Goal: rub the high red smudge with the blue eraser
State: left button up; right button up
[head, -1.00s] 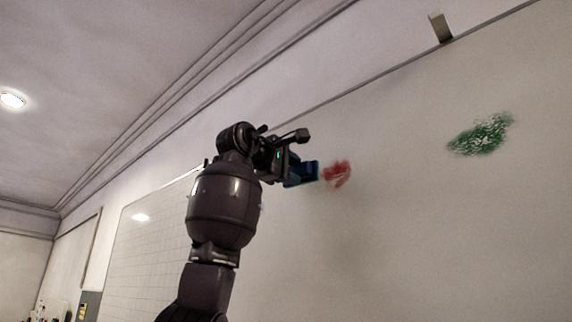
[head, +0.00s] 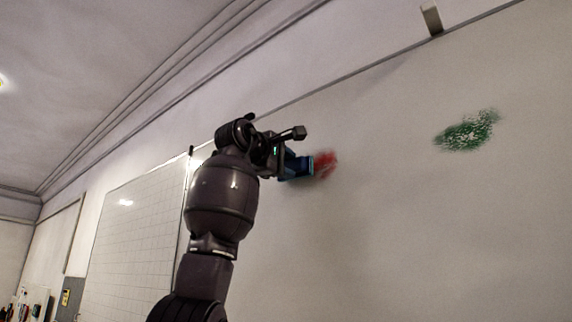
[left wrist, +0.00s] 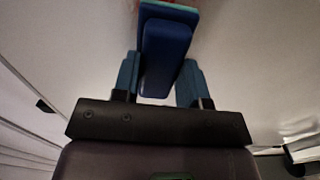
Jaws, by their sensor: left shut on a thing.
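The red smudge (head: 326,164) is on the whiteboard (head: 400,230), high up and just right of my left gripper in the head view. My left gripper (head: 290,165) is shut on the blue eraser (head: 303,167). In the left wrist view the eraser (left wrist: 166,50) sits between the two fingers of the gripper (left wrist: 160,85), with its teal-edged pad pointing away from the gripper. The eraser overlaps the left edge of the smudge in the head view. I cannot tell whether the pad touches the board. My right gripper is out of view.
A green smudge (head: 467,131) is on the board farther right. A small grey block (head: 431,20) sits at the board's top edge. A gridded board (head: 130,235) stands to the left. The board surface below the eraser is clear.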

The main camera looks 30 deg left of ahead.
aim_at(300, 161)
pick_arm(q)
jog(key=shift+w+d, duration=0.1)
jog(key=shift+w, duration=0.9)
dwell(0.4)
jog(key=shift+s+d, duration=0.15)
jog(key=shift+d, duration=0.75)
jog(key=shift+s+d, duration=0.1)
jog(key=shift+d, duration=0.75)
jog(key=shift+s+d, duration=0.15)
jog(key=shift+d, duration=3.3)
jog(key=shift+a, duration=1.8)
jog(key=shift+a, duration=0.1)
jog(key=shift+w+a, duration=0.15)
jog(key=shift+a, duration=0.7)
jog(key=shift+w+a, duration=0.15)
jog(key=shift+a, duration=0.65)
